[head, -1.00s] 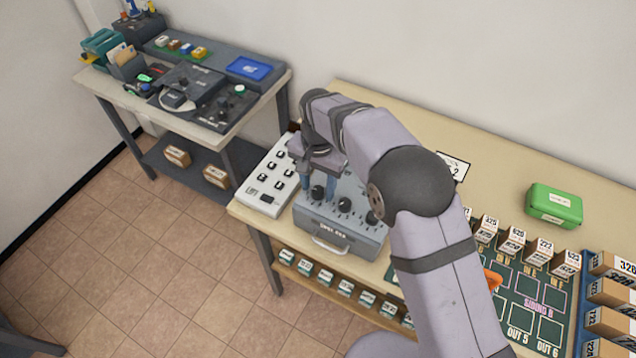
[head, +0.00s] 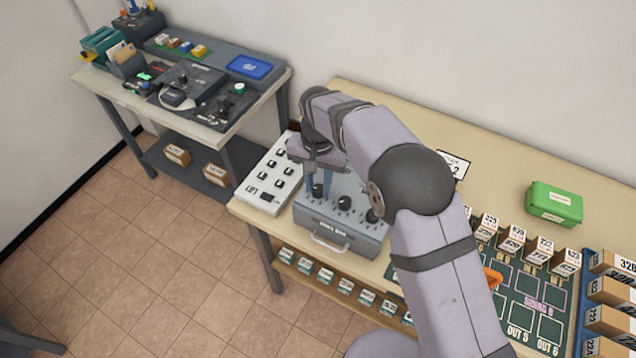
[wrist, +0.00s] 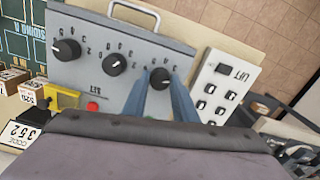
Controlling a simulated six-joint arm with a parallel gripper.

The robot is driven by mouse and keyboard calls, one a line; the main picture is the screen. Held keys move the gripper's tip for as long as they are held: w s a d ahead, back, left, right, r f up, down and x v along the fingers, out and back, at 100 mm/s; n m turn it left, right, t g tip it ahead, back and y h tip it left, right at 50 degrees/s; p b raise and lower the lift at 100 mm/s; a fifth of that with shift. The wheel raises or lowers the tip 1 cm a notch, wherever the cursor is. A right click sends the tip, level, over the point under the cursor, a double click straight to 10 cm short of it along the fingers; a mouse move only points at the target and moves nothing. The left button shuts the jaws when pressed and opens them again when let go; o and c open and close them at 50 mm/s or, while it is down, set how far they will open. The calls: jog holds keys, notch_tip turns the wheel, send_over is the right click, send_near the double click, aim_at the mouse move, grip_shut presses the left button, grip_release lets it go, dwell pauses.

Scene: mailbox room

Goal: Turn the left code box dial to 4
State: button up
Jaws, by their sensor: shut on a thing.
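The grey code box (head: 335,219) stands on the bench with three black dials on its top and a handle in front. In the head view the left dial (head: 317,190) is between the fingers of my gripper (head: 318,186). The wrist view is turned round, so this dial (wrist: 160,78) lies on the right there. My gripper (wrist: 160,92) is shut on it from above. The middle dial (head: 344,202) and right dial (head: 372,215) are free. The fingers hide part of the left dial's scale, and I cannot read its setting.
A white lift panel (head: 268,180) with several black knobs sits just left of the box. A card reading CODE 352 (wrist: 22,132) and a red button (wrist: 92,106) show in the wrist view. A green case (head: 554,204) stands farther right.

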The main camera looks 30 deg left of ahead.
aim_at(318, 188)
jog(key=n, duration=1.3)
jog(key=shift+n, duration=0.4)
dwell(0.3)
jog(key=o, duration=1)
jog(key=shift+o, duration=0.2)
jog(key=shift+r, duration=0.15)
jog(key=shift+r+b, duration=1.4)
jog(key=shift+r, duration=2.2)
